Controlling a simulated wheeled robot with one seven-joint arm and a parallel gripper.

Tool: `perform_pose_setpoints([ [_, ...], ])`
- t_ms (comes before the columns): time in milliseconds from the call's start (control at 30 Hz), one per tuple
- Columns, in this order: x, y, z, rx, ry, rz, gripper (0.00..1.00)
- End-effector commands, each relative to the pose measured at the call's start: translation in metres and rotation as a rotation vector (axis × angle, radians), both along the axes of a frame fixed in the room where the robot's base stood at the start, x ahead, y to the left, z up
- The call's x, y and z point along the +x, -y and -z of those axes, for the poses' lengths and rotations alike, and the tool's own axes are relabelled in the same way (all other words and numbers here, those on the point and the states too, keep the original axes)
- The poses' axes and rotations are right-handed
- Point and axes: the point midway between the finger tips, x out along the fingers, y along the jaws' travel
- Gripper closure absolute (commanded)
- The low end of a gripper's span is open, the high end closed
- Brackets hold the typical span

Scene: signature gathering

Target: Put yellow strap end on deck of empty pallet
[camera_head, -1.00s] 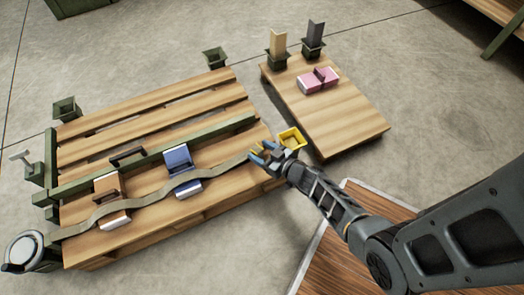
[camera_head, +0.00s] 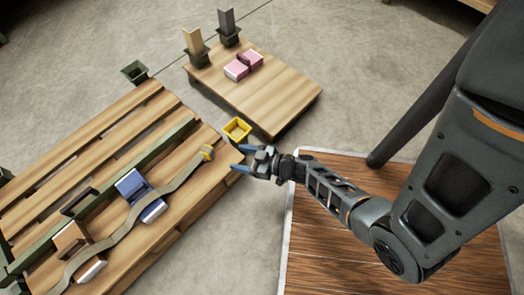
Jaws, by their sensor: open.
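The olive strap (camera_head: 118,236) runs over the slatted wooden pallet (camera_head: 75,140), across a blue block (camera_head: 135,186) and a brown block (camera_head: 72,238). Its yellow end (camera_head: 207,153) lies at the pallet's right part, seemingly on the deck boards near the edge. My gripper (camera_head: 241,158) is open, with blue fingertips apart and nothing between them. It is just right of the yellow end and does not touch it. The strap's other end runs out of the picture at bottom left.
A yellow open-topped holder (camera_head: 237,129) is just above my gripper. A smaller wooden platform (camera_head: 270,100) at top carries pink blocks (camera_head: 243,66) and two posts. A green rail (camera_head: 100,185) runs along the pallet. A brown board floor (camera_head: 330,240) is at lower right.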

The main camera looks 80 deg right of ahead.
Motion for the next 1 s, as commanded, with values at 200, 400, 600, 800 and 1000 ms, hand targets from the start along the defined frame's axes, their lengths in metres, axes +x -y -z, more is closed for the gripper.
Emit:
perform_pose_setpoints([
  [200, -0.035, -0.068, 0.003, 0.088, -0.203, -0.104, 0.35],
  [400, -0.092, -0.112, -0.032, 0.076, -0.401, -0.109, 0.35],
  [600, -0.123, -0.121, -0.121, -0.013, -0.384, -0.062, 0.35],
  [800, -0.125, -0.133, -0.248, -0.060, -0.183, -0.087, 0.35],
  [1000, -0.120, -0.153, -0.342, -0.032, -0.005, -0.166, 0.35],
])
